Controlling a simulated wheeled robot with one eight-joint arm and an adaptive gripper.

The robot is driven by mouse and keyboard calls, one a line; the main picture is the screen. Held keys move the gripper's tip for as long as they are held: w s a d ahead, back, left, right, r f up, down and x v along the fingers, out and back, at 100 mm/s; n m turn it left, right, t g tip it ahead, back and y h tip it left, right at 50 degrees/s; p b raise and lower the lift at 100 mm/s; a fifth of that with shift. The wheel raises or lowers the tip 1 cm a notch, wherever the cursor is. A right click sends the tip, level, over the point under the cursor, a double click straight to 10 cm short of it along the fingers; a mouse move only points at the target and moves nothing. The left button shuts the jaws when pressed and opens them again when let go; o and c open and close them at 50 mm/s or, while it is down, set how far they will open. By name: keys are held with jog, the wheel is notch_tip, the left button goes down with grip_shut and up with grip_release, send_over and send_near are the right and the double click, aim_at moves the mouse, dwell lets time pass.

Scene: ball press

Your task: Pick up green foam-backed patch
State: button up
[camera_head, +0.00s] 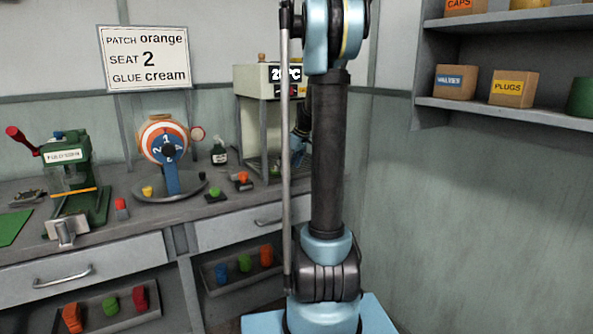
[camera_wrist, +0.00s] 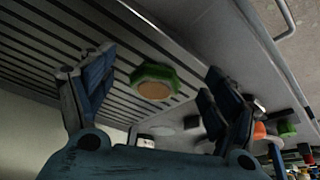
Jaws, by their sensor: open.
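In the wrist view a green eight-sided patch (camera_wrist: 155,76) with a tan round face lies against a dark slatted surface (camera_wrist: 60,55). My gripper (camera_wrist: 158,64) is open, with one finger on each side of the patch in the picture. I see no finger touching it, and the depth gap is hard to tell. In the head view my gripper is mostly hidden behind my arm, near the front of the cream cabinet (camera_head: 243,85). A small green piece (camera_head: 275,172) shows low in that cabinet; I cannot tell whether it is the same patch.
A green block (camera_head: 215,192) and an orange-topped block (camera_head: 242,178) sit on the bench. A sign (camera_head: 145,57) reads patch orange, seat 2, glue cream.

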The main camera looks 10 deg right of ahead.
jog(key=w+a, duration=0.2)
jog(key=shift+w+a, duration=0.35)
jog(key=shift+w+a+f, duration=0.1)
jog(key=shift+w+a, duration=0.05)
jog(key=shift+w, duration=0.05)
jog(key=shift+w+a+f, duration=0.1)
jog(key=shift+f, duration=0.35)
jog(key=shift+c, duration=0.5)
jog(key=c, duration=1.1)
